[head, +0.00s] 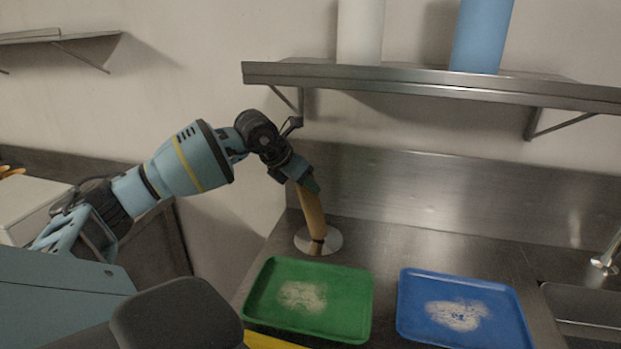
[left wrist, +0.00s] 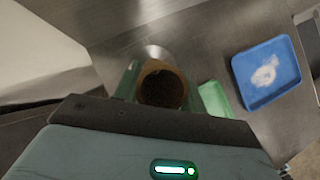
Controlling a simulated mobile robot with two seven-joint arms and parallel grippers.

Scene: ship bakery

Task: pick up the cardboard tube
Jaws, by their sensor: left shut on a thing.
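The cardboard tube (head: 312,214) is brown and stands slightly tilted over a round metal disc (head: 331,240) at the back left of the steel counter. My left gripper (head: 309,187) is shut on the tube near its upper end. In the left wrist view the tube's open, dark end (left wrist: 162,88) shows between the green fingers of the left gripper (left wrist: 160,82). I cannot tell whether the tube's lower end touches the disc. My right gripper is not in view.
A green tray (head: 345,300) and a blue tray (head: 413,318), each with white powder, lie in front on the counter. A metal shelf (head: 430,84) with a white and a blue cylinder hangs above. A sink (head: 590,305) is at right.

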